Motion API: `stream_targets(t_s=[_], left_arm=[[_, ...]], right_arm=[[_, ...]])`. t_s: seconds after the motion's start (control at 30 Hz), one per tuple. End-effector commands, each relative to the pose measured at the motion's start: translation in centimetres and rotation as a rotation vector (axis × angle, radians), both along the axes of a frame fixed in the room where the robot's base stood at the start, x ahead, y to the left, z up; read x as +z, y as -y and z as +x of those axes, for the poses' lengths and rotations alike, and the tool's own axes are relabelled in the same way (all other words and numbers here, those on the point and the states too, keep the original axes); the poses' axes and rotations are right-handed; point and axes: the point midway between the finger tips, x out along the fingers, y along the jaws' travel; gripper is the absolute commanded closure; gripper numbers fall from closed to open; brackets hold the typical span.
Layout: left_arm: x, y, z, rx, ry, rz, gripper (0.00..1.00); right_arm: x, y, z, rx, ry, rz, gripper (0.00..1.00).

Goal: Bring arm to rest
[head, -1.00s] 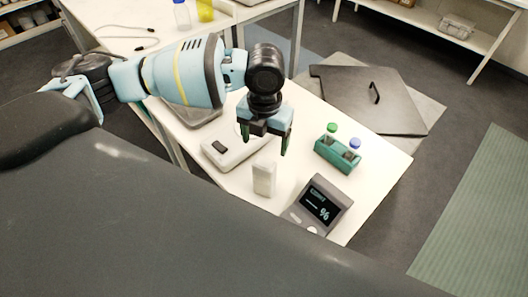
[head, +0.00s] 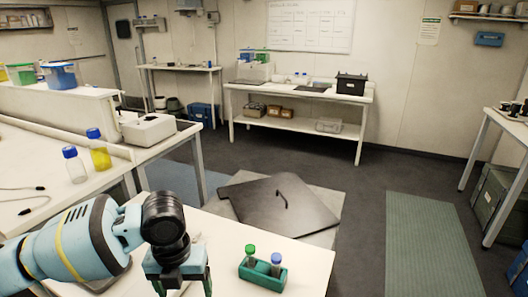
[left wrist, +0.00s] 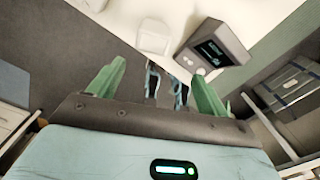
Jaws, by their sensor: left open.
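My left gripper (head: 182,284) hangs over the white table (head: 306,262) in the head view, left of the green rack (head: 262,277). Its lower part is cut off by the picture's bottom edge. In the left wrist view the green fingers of my left gripper (left wrist: 158,88) stand wide apart with nothing between them. The rack holds a green-capped vial (head: 250,252) and a blue-capped vial (head: 276,264). The grey meter with a dark screen (left wrist: 213,47) and a white block (left wrist: 153,37) show beyond the fingers in the left wrist view. My right gripper is in neither view.
A dark panel with a handle (head: 278,208) lies on the floor behind the table. A side bench (head: 40,165) at left holds a clear bottle (head: 75,168) and a yellow bottle (head: 99,153).

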Motion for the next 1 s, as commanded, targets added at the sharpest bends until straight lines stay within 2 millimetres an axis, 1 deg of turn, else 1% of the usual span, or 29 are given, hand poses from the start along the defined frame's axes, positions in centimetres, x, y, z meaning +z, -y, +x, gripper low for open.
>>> stream_targets(t_s=[0.03, 0.2, 0.37, 0.5, 0.7, 0.8, 1.0], left_arm=[[-1.0, 1.0, -0.7, 0.019, -0.007, -0.017, 0.22], [-3.9, 4.2, -2.8, 0.152, -0.002, -0.091, 0.22], [-5.9, 7.0, -4.8, 0.313, -0.007, -0.170, 0.22], [-7.4, 8.9, -6.6, 0.475, -0.025, -0.244, 0.22], [-9.0, 10.8, -8.9, 0.745, -0.066, -0.342, 0.22], [-9.7, 11.3, -10.0, 0.896, -0.093, -0.383, 0.22], [-11.1, 11.2, -12.1, 1.230, -0.150, -0.446, 0.22]], right_arm=[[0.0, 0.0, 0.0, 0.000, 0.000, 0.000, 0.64], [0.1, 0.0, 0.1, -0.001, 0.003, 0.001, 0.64], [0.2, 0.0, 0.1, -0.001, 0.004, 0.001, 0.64], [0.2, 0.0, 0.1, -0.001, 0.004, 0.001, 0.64], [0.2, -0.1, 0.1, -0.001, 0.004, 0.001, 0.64], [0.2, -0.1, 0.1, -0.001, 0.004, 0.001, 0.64], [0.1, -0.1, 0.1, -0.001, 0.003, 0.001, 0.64]])
